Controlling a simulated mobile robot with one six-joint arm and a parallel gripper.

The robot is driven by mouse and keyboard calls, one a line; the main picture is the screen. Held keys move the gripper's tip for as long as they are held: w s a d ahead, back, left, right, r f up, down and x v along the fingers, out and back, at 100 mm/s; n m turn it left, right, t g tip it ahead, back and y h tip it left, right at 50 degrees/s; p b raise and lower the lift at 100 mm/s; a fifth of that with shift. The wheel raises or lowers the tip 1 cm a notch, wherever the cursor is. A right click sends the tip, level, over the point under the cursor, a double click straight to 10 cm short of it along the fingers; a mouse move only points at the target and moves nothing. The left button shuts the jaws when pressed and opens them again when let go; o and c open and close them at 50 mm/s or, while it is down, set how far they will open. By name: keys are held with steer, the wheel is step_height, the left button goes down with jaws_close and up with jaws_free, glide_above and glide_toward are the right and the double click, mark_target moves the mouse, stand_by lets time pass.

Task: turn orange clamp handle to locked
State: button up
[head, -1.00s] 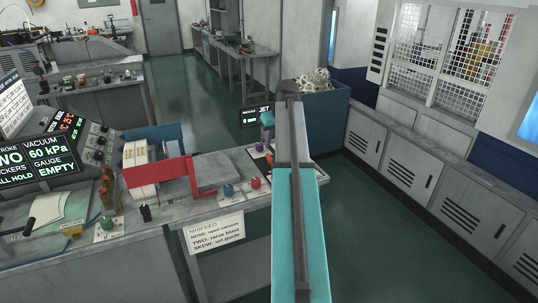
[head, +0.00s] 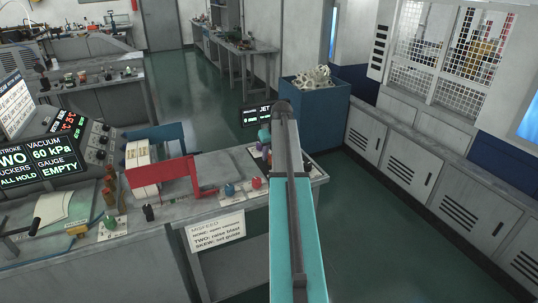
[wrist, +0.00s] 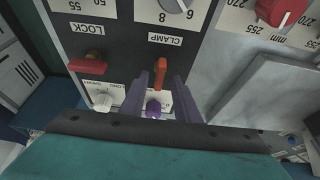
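Whether the fingers reach down to the handle's depth I cannot tell. In the head view my gripper (head: 264,146) is small and partly hidden by my arm at the bench's right end, and the clamp handle cannot be made out.
In the wrist view a red knob (wrist: 88,65) sits left by the LOCK label, a white knob (wrist: 103,101) below it, and a red dial (wrist: 282,11) at upper right. In the head view a blue bin (head: 318,115) stands behind the bench.

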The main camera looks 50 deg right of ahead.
jaws_close()
steer(key=shift+s+a+f, duration=0.1)
steer(key=shift+a, duration=0.45)
steer(key=shift+d, duration=0.35)
